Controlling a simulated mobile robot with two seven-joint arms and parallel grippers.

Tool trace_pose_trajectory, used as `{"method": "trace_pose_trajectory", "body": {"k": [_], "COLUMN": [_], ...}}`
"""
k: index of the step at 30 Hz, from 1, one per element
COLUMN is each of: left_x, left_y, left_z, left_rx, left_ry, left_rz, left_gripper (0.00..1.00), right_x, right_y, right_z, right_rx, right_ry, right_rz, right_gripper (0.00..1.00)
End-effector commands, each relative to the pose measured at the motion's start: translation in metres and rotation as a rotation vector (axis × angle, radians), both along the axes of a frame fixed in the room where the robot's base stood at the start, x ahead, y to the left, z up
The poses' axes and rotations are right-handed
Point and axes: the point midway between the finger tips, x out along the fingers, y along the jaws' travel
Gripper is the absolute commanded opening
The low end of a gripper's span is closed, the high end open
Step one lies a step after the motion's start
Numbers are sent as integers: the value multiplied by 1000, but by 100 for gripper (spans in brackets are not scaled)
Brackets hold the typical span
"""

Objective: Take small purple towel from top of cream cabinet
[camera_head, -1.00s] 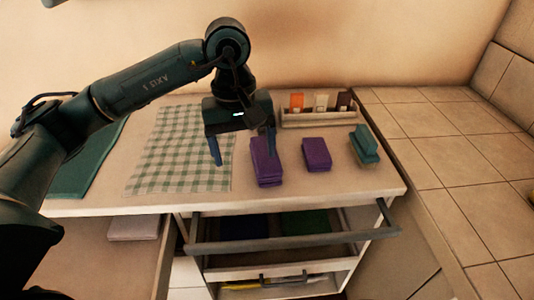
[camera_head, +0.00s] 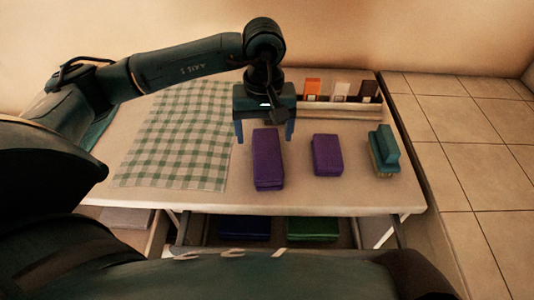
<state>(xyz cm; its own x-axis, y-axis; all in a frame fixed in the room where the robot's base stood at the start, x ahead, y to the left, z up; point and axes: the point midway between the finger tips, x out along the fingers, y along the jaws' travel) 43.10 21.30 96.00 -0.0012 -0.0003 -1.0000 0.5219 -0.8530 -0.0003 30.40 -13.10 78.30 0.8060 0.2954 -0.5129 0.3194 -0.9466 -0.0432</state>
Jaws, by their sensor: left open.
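Two folded purple towels lie on the cream cabinet top (camera_head: 215,198). The small purple towel (camera_head: 327,155) is the shorter one, between the larger purple towel (camera_head: 268,165) and a teal-topped brush (camera_head: 385,150). My left gripper (camera_head: 264,132) is open and empty, pointing down. Its blue fingers appear on either side of the larger towel's far end; its height above the top is hard to tell. The small towel is clear of the gripper, to its right. My right gripper is not in view.
A green checked cloth (camera_head: 180,145) lies at left. A caddy (camera_head: 340,106) with several small packets stands at the back. An open drawer below holds a dark blue cloth (camera_head: 244,229) and a green cloth (camera_head: 312,229). My dark body parts cover the foreground.

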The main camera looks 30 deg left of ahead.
Motion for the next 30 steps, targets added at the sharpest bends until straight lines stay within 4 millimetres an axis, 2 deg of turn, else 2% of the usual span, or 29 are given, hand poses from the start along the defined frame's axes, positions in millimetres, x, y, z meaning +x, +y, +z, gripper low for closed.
{"method": "trace_pose_trajectory", "body": {"k": [5, 15, 23, 30], "left_x": [-2, -6, -5, -5], "left_y": [-1, -8, -8, -8], "left_z": [-11, -55, -59, -58], "left_rx": [1, -1, 0, 0], "left_ry": [3, 1, -1, -1], "left_rz": [0, 1, 0, 0], "left_gripper": [80, 80, 80, 61], "right_x": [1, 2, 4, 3], "right_y": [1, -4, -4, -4], "right_z": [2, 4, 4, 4], "right_rx": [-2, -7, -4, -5], "right_ry": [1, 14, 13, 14], "right_rz": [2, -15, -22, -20], "right_gripper": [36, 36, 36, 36]}}
